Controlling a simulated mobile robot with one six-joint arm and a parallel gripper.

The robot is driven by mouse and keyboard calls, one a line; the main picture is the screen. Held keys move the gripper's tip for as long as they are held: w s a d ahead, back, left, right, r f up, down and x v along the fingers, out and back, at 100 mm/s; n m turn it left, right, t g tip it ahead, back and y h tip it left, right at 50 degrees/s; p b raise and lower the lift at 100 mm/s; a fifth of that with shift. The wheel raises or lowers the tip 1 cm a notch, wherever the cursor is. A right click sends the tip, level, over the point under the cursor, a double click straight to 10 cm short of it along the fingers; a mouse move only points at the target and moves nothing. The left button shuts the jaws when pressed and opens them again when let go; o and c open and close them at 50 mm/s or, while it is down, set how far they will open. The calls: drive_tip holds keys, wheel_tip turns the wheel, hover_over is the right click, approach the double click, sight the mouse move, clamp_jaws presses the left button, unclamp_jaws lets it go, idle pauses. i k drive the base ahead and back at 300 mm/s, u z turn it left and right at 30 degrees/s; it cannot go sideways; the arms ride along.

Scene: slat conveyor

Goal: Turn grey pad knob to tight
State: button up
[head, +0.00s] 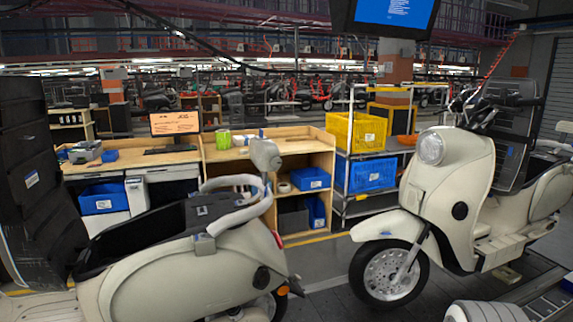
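A cream scooter (190,270) stands at the front left, with its black seat well (150,226) open. A pale tubular rail (235,215) curves over its rear. A grey rounded pad (265,153) stands upright above the rail on a short stem. A small grey block (205,243) sits at the rail's lower end, against the body. I cannot make out which part is the grey pad knob, nor any tight marking.
A second cream scooter (455,190) stands at the right, its front wheel (390,275) turned toward the dark floor between the two. Behind are a wooden workbench (240,152), a yellow crate (355,133) and a blue crate (366,174) on a rack. A screen (395,12) hangs overhead.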

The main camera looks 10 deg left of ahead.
sight(277, 162)
drive_tip(key=i, duration=0.85)
drive_tip(key=z, duration=0.05)
